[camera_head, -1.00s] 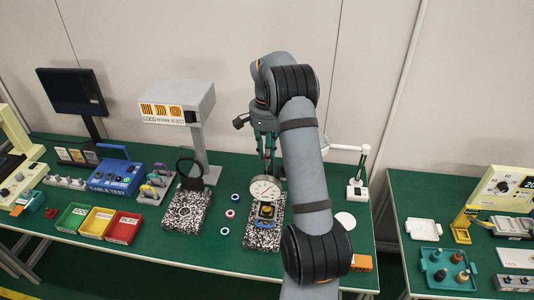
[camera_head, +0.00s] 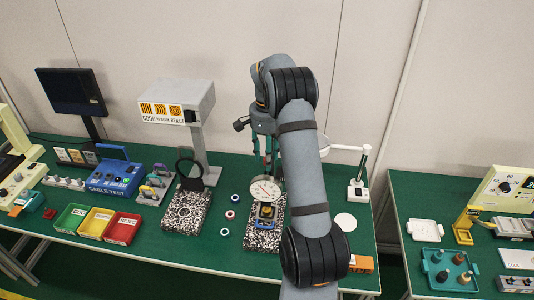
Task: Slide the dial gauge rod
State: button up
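The dial gauge (camera_head: 265,189) has a round white face and stands over a speckled granite block (camera_head: 262,238). A small part with a yellow and dark blue body (camera_head: 265,213) sits on the block below the dial. My gripper (camera_head: 269,172) points down just behind the dial, its dark green fingers partly hidden by my arm. I cannot tell whether the fingers touch the gauge rod, which is too small and covered to make out.
Left of the gauge are small rings (camera_head: 230,214), a second speckled block (camera_head: 186,213) and green, yellow and red bins (camera_head: 122,229). A white lamp (camera_head: 358,188) stands to the right. A white disc (camera_head: 345,221) lies near the right edge.

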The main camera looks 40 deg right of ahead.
notch_tip(320, 180, up, 12)
dwell(0.5)
jog(key=shift+f, duration=0.1)
notch_tip(320, 180, down, 12)
jog(key=shift+f, duration=0.15)
jog(key=shift+w+d+r+p, duration=0.1)
jog(key=shift+r+p, duration=0.7)
jog(key=shift+r, duration=0.15)
jog(key=shift+r+p, duration=0.5)
jog(key=shift+r, duration=0.05)
jog(key=shift+f, duration=0.15)
